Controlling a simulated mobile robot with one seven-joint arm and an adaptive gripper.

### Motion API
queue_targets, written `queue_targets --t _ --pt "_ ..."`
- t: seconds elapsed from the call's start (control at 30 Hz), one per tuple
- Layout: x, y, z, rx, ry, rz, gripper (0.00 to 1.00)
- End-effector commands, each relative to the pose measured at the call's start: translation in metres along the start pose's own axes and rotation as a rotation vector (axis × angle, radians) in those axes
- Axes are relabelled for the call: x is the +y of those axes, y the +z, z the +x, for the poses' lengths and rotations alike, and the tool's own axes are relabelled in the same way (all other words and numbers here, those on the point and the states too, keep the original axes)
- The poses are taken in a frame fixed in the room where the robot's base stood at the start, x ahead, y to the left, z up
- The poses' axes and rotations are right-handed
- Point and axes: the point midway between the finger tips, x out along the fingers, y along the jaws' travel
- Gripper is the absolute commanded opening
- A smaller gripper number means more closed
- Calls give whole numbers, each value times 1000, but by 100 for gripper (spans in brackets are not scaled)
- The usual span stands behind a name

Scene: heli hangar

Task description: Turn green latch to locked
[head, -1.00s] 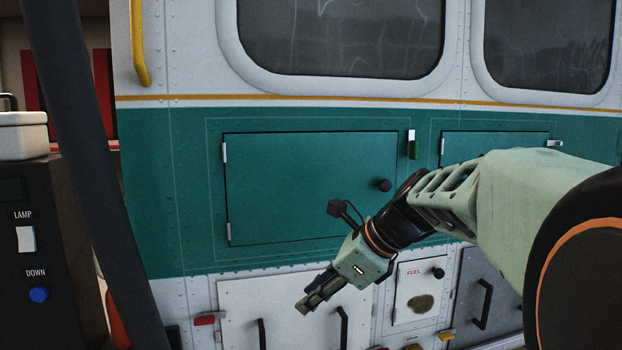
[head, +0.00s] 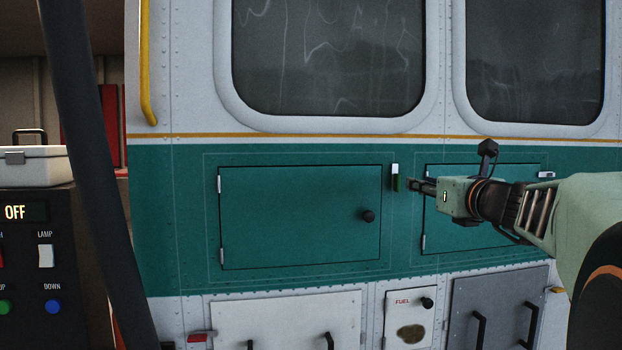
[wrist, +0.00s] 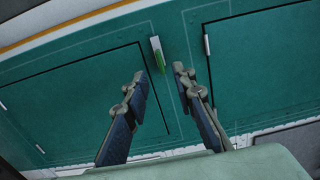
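The green latch (head: 396,183) is a small upright bar with a white upper part and a green lower part. It sits just right of the upper right corner of the large green door (head: 295,215). My gripper (head: 413,185) points left in the head view, its fingertips close to the right of the latch. In the wrist view, the latch (wrist: 159,55) shows beyond and between the two spread fingertips of my gripper (wrist: 159,75). The gripper is open and empty. I see no contact with the latch.
A black knob (head: 367,216) sticks out of the green door. A second green door (head: 465,235) lies behind my arm, with a white latch (head: 546,175) at its top right. A control box (head: 30,250) and a dark post (head: 95,180) stand at the left.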

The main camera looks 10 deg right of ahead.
Motion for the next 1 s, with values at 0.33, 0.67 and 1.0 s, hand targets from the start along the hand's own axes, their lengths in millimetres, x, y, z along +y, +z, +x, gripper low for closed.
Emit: queue_targets --t 0.33,0.67,1.0 --pt "1 0 57 3 5 1 24" --pt "2 0 98 1 4 -2 24" --pt "2 -1 104 2 3 -2 24"
